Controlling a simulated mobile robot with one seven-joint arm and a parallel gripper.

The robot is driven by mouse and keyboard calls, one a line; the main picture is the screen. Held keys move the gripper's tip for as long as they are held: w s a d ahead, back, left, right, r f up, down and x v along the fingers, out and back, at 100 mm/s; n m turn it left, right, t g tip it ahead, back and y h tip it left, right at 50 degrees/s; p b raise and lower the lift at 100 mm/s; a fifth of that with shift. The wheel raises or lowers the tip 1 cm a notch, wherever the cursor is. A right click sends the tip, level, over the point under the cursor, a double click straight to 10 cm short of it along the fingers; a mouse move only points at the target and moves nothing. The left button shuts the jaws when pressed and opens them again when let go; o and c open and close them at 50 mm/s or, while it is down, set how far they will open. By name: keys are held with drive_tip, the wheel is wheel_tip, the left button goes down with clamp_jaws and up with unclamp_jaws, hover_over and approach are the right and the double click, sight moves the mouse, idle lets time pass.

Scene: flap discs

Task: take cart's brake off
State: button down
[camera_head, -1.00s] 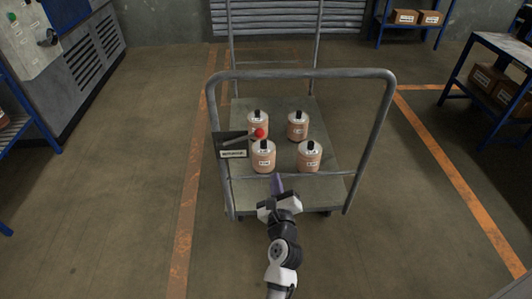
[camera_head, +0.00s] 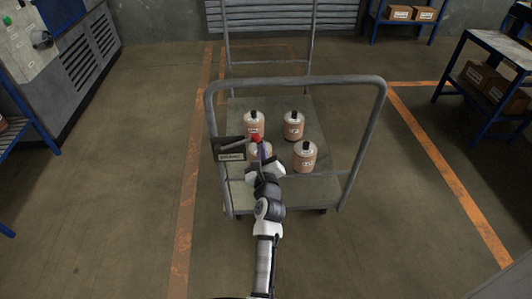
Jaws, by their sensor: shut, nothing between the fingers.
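The cart (camera_head: 237,198) is a flat grey platform with a tubular handle frame (camera_head: 300,82) at its near end. A dark plate (camera_head: 223,142) with a small white label is fixed at the left of the handle frame. The brake lever (camera_head: 240,144) runs from this plate to the right and slightly up, ending in a red knob (camera_head: 256,138). My gripper (camera_head: 262,150) reaches up from below, its shut, empty fingers just below and right of the knob. I cannot tell whether they touch it.
Several orange-brown canisters (camera_head: 293,128) with black tops stand on the cart; my gripper partly hides the near left one (camera_head: 258,153). Blue-framed shelves with boxes stand at the right (camera_head: 490,70) and back. Floor around the cart is clear, with orange lines (camera_head: 440,155).

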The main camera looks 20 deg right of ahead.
drive_tip(key=shift+a+r, duration=0.1)
drive_tip(key=shift+r, duration=0.15)
idle(0.3)
